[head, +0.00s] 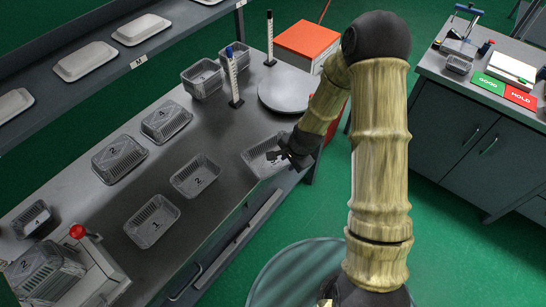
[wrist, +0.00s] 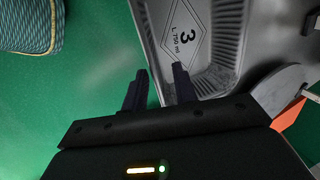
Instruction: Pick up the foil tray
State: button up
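A foil tray marked 3 (head: 256,157) lies at the front edge of the grey table in the head view. In the wrist view the same tray (wrist: 222,60) fills the upper right, with its ribbed wall and printed floor showing. My gripper (head: 278,155) is at the tray's right side in the head view, covering part of it. In the wrist view my gripper (wrist: 158,78) is open, with one finger outside the tray's near corner and the other over the rim. Whether either finger touches the tray cannot be told. Several other foil trays, such as one marked 2 (head: 195,177), lie further left.
A round grey plate (head: 288,90), an orange-topped box (head: 307,40) and two upright marker posts, one blue-tipped (head: 234,80), stand behind the tray. A shelf (head: 190,22) with white trays runs above the table's back. A second bench (head: 480,95) stands right, across green floor.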

jog(key=shift+x, duration=1.4)
jog(key=shift+d, duration=0.1)
jog(key=shift+c, duration=0.2)
grip_shut()
